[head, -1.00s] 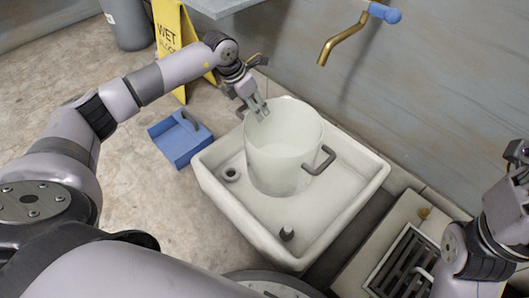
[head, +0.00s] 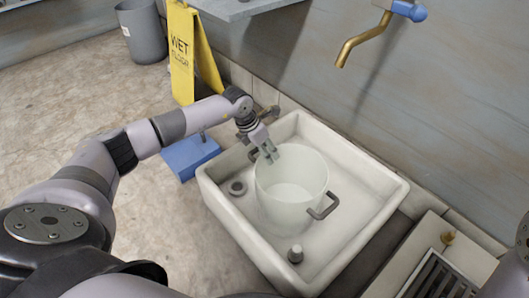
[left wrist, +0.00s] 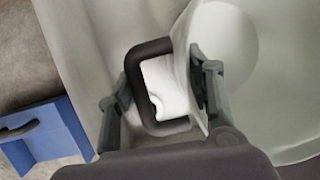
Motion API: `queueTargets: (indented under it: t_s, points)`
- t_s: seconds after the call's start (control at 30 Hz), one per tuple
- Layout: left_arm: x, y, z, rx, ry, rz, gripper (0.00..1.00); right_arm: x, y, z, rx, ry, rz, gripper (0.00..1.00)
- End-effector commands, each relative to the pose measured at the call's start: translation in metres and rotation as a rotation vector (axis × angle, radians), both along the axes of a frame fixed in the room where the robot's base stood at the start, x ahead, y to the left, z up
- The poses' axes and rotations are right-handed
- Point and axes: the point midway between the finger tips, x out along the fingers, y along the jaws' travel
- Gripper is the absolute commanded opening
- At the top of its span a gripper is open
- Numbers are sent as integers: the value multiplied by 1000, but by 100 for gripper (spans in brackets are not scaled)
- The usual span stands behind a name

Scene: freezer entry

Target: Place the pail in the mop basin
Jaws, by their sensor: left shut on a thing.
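The pail (head: 290,190) is pale, translucent and upright, with a dark handle on each side. In the head view it is inside the outline of the white mop basin (head: 358,215); I cannot tell whether its bottom touches the basin floor. My left gripper (head: 268,154) is shut on the pail at its far left side. In the left wrist view, my left gripper (left wrist: 160,80) has one finger by the pail wall (left wrist: 235,90) and the other outside the dark handle (left wrist: 142,85). My right gripper is out of view; only a bit of that arm shows at the right edge.
A brass tap (head: 362,40) with a blue knob hangs from the wall above the basin. A blue dustpan (head: 188,157) lies left of it. A yellow wet floor sign (head: 182,55) and a grey bin (head: 141,30) stand behind. A floor grate (head: 440,280) is at the lower right.

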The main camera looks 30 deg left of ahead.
Motion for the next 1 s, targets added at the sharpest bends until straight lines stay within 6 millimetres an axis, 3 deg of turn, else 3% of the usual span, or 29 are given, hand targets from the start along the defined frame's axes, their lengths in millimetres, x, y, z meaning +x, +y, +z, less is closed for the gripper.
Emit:
queueTargets:
  t_s: [0.23,0.27,0.3,0.57,0.87,1.0]
  points:
    - [1,0,-2,-2,-1,1,0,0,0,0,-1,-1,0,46]
    - [0,0,-3,0,0,0,48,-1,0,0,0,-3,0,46]
    - [0,0,-2,0,0,0,51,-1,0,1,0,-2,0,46]
    - [0,0,-2,0,0,0,68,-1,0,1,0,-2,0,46]
    - [0,0,0,0,0,0,68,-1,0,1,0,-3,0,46]
    - [-2,3,12,2,0,2,68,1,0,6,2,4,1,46]
